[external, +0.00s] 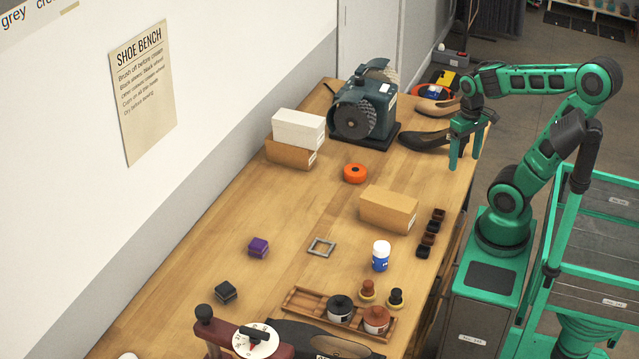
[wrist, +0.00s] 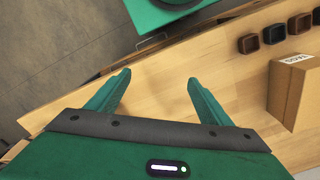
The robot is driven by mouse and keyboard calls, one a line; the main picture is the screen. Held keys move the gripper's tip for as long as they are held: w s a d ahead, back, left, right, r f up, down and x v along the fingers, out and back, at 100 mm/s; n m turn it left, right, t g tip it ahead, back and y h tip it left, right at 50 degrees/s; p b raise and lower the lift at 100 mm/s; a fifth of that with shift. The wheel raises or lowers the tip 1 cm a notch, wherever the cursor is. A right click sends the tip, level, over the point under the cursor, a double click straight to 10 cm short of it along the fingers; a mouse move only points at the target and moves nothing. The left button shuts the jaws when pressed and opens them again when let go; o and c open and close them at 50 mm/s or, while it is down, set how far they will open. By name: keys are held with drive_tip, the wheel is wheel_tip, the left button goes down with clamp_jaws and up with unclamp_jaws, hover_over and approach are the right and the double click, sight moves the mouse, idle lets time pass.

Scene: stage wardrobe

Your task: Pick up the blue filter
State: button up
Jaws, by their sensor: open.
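My gripper (external: 466,158) hangs open and empty above the right edge of the bench, near the dark shoes, with its fingers pointing down. I cannot identify a blue filter for certain. A small blue item (external: 432,91) shows with orange around it at the far end of the bench, beyond my gripper. A white bottle with a blue label (external: 380,257) stands upright nearer the camera. Neither blue thing shows in the wrist view.
A green grinder (external: 371,105) stands at the back of the bench (external: 215,210). A cardboard box (external: 388,209) and small dark pots (external: 433,228) lie nearer; the box (wrist: 296,90) also shows in the wrist view. The bench's left middle is mostly clear.

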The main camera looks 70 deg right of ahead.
drive_tip(key=shift+c, duration=0.2)
drive_tip(key=c, duration=0.4)
